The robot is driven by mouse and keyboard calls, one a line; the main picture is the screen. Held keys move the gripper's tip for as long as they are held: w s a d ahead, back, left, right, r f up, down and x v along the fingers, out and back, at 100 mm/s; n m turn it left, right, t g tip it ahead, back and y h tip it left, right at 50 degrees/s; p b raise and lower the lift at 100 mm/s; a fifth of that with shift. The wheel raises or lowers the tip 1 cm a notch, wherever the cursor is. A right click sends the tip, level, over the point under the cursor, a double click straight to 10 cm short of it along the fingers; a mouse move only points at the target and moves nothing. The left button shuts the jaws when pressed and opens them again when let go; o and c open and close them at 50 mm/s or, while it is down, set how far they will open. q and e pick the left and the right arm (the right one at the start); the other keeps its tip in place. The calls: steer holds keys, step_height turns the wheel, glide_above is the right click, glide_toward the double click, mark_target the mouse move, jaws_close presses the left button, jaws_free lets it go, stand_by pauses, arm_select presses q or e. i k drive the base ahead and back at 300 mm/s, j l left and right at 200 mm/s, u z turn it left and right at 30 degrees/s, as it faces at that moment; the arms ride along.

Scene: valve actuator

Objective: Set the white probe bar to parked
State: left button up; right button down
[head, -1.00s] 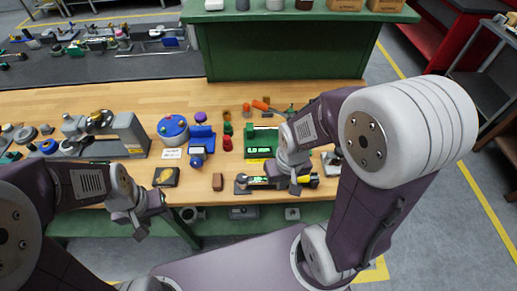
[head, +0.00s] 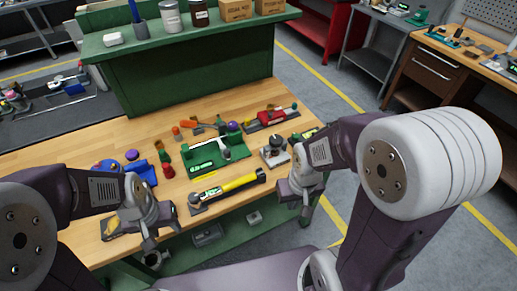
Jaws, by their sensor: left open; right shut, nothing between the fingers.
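A pale, whitish bar (head: 224,149) sits at the right part of a green fixture (head: 198,166) on the wooden bench; it may be the probe bar, but its marks are too small to read. My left gripper (head: 148,238) is open and empty at the bench's front edge, left of the fixture and well apart from it. My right gripper (head: 304,208) is shut and empty near the right front edge of the bench, to the right of the fixture and apart from it.
A yellow-and-black tool (head: 240,183) lies in front of the fixture. A grey device (head: 275,155) and a red device (head: 270,117) stand to its right. A blue device (head: 139,172) and a red piece (head: 168,171) are left. A green shelf (head: 195,73) rises behind.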

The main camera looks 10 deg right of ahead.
mark_target(225, 153)
steer(key=i+l+u, duration=0.1)
steer(key=u, duration=0.3)
steer(key=i+l+u, duration=0.1)
steer(key=l+u, duration=0.25)
steer(key=i+l+u, duration=0.1)
steer(key=u, duration=0.3)
steer(key=l+u, duration=0.35)
